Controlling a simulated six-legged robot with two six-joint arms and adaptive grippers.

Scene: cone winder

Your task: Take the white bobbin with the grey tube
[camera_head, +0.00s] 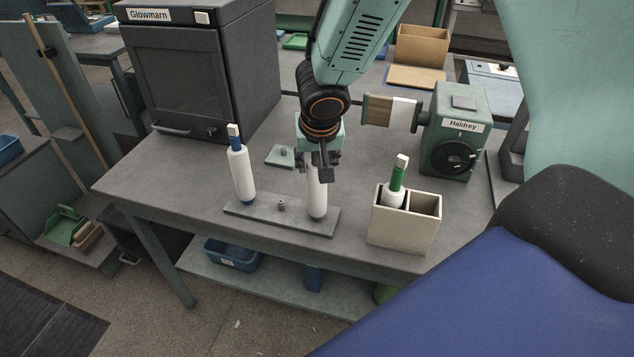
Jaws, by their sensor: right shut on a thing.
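A white bobbin (317,196) stands upright on the right end of a grey peg board (281,214) on the table. My right gripper (318,168) comes down from above and is shut on its upper part. The gripper hides the bobbin's top, and only a greyish-blue rim shows at its foot. Another white bobbin (241,174) with a blue tube stands on the board's left end. A white bobbin (393,193) with a green tube stands in the left compartment of a cream box (402,233). My left gripper is not in view.
A dark cabinet (180,75) labelled Glowmarn stands at the back left. A green winder (455,132) labelled Haldrey stands at the right, its cone (388,110) pointing left. A small green plate (283,156) lies behind the board. The table (160,180) is clear at the front left.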

